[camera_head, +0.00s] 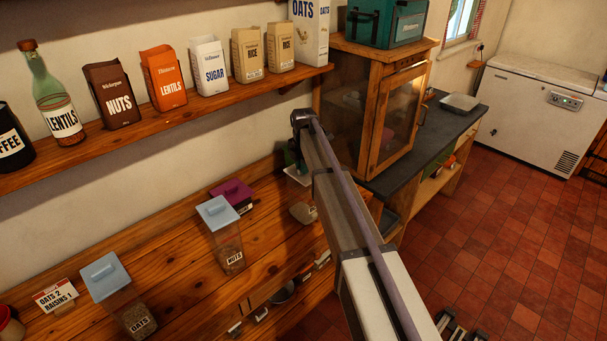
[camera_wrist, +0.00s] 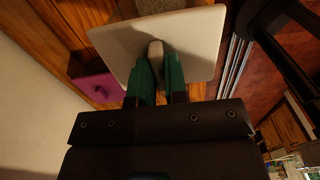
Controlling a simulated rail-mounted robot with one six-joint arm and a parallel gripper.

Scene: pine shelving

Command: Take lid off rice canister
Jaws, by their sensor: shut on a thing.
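My gripper (camera_wrist: 157,55) is shut on the pale knob (camera_wrist: 155,50) of a square white lid (camera_wrist: 195,40), one green finger on each side. In the head view the white lid (camera_head: 296,177) shows at the back of the pine counter, partly behind my arm. Below it is a pale filling with a small label, which appears to be the rice canister (camera_head: 302,212). A grey speckled patch (camera_wrist: 124,10) shows past the lid's edge in the wrist view. I cannot tell whether the lid touches the canister's rim.
A purple-lidded canister (camera_head: 232,192), a blue-lidded nuts canister (camera_head: 217,213) and a blue-lidded oats canister (camera_head: 104,277) stand left along the counter. The purple lid also shows in the wrist view (camera_wrist: 97,86). A shelf (camera_head: 150,124) of packets runs above; a glass-fronted cabinet (camera_head: 378,115) stands right.

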